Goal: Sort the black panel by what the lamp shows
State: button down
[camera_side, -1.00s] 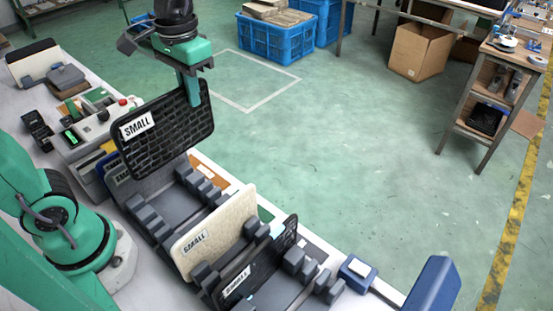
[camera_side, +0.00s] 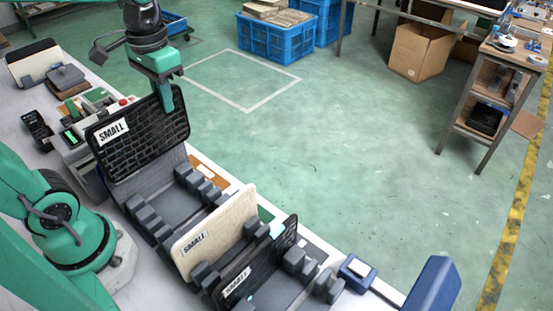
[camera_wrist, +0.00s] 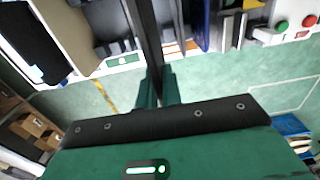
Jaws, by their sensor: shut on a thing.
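The black panel (camera_side: 140,135) has a grid texture and a white SMALL label, and it hangs upright at the left end of the slotted rack. My gripper (camera_side: 167,98) is shut on its top edge near the right corner. In the wrist view my gripper (camera_wrist: 158,90) holds the panel (camera_wrist: 146,40), seen nearly edge-on. A small light (camera_side: 70,137) glows green on the control box left of the panel; I take it for the lamp. The panel's lower edge is close to the rack, and I cannot tell whether it touches.
A cream SMALL panel (camera_side: 212,232) and another black SMALL panel (camera_side: 262,262) stand in the dark grey rack (camera_side: 180,205). A blue panel (camera_wrist: 200,25) shows in the wrist view. A blue block (camera_side: 432,288) stands at the right end. Open green floor lies beyond.

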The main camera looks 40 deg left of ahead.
aim_at(177, 143)
jog(key=shift+f, duration=6.65)
jog(key=shift+f, duration=0.45)
jog(key=c, duration=1.5)
grip_release()
jog(key=shift+r, duration=0.2)
jog(key=shift+r, duration=3.75)
